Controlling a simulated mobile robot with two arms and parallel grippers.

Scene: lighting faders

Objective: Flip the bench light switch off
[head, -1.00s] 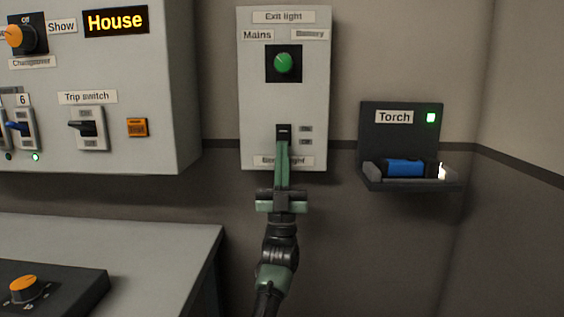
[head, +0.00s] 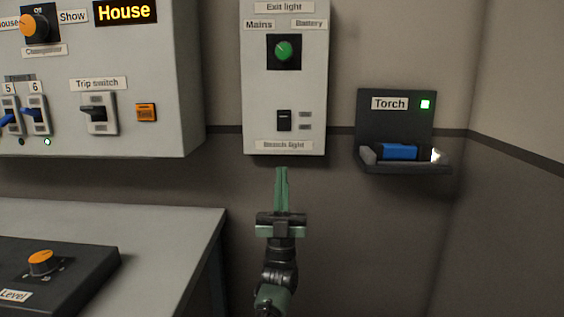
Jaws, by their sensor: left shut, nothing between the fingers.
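The bench light switch (head: 284,121) is a small dark rocker on the lower part of a pale wall panel (head: 257,90). The "Bench light" label (head: 284,145) is below it, and two small tags are to its right, too small to read. I cannot tell from its face which way the rocker is set. My left gripper (head: 282,170) is shut and empty, pointing up just below the panel's bottom edge, apart from the switch. Nothing hides the switch. My right gripper is not in view.
A larger grey cabinet with a trip switch (head: 98,113) is to the left, above a grey bench (head: 180,223). A torch holder (head: 396,128) is on the wall at right.

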